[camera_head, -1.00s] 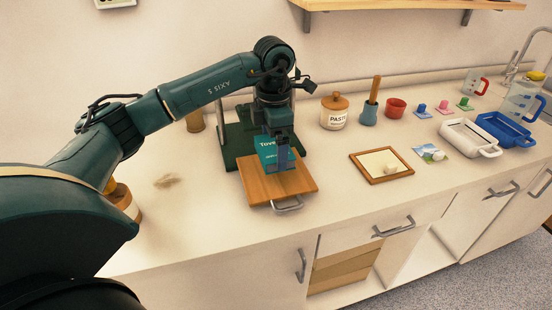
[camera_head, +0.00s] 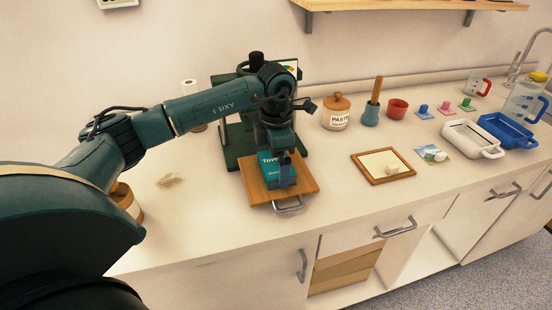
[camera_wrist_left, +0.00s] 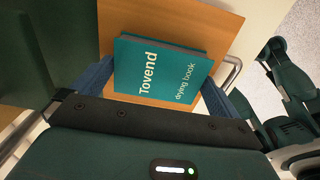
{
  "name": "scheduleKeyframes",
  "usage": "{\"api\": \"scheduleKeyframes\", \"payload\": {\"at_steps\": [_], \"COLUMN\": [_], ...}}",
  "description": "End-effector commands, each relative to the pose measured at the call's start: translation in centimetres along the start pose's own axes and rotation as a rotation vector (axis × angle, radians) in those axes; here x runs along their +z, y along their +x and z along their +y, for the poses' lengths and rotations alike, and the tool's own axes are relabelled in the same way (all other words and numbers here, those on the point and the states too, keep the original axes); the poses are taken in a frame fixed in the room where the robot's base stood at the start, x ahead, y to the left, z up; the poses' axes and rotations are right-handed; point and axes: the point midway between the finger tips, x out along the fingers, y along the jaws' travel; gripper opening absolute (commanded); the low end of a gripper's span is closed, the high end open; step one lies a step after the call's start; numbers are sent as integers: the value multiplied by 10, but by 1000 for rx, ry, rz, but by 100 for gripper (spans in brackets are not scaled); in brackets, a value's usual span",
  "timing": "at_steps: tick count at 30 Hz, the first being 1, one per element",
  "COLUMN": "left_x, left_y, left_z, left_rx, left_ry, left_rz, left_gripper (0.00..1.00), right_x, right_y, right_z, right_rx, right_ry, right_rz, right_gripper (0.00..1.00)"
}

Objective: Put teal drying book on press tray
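The teal drying book (camera_head: 278,172), with "Tovend" on its cover, lies cover up at the press tray, a wooden board (camera_head: 258,190) with a metal handle in front. It also shows in the left wrist view (camera_wrist_left: 160,70), over the wood (camera_wrist_left: 185,20). My left gripper (camera_head: 284,172) points down at the book. In the left wrist view its blue fingers (camera_wrist_left: 160,75) stand at the book's two opposite side edges and appear to touch them. Whether the book's underside fully rests on the wood is hidden.
The dark green press (camera_head: 235,145) stands right behind the tray. To the right are a paste jar (camera_head: 336,115), a framed board (camera_head: 362,166), a red pot (camera_head: 397,108), a white tray (camera_head: 468,136) and a blue tray (camera_head: 503,128). Counter between tray and framed board is clear.

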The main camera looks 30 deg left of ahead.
Motion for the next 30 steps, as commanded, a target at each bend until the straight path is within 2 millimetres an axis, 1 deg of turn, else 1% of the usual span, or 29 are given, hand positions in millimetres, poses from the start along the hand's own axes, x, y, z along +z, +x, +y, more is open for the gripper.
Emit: {"api": "scheduleKeyframes", "payload": {"at_steps": [5,8,15,18,21,25,30], "left_x": [0,1,1,1,1,0,0], "left_y": [-7,-20,-72,-92,-107,-119,-124], "left_z": [0,1,1,0,0,0,0], "left_rx": [1,2,3,2,2,0,-1], "left_ry": [0,0,0,0,-1,-1,0], "left_rz": [-1,-4,-4,-5,-3,-1,0], "left_gripper": [100,100,100,100,100,100,100], "right_x": [-3,-2,1,0,0,-2,-3], "right_y": [-2,-1,1,1,1,2,2], "right_z": [1,1,1,0,0,-1,-1], "right_rx": [3,2,-1,-1,-1,-1,-1], "right_ry": [-6,-6,2,5,8,13,17], "right_rz": [1,2,4,5,8,12,14], "right_gripper": [32,32,32,32,32,32,32]}}
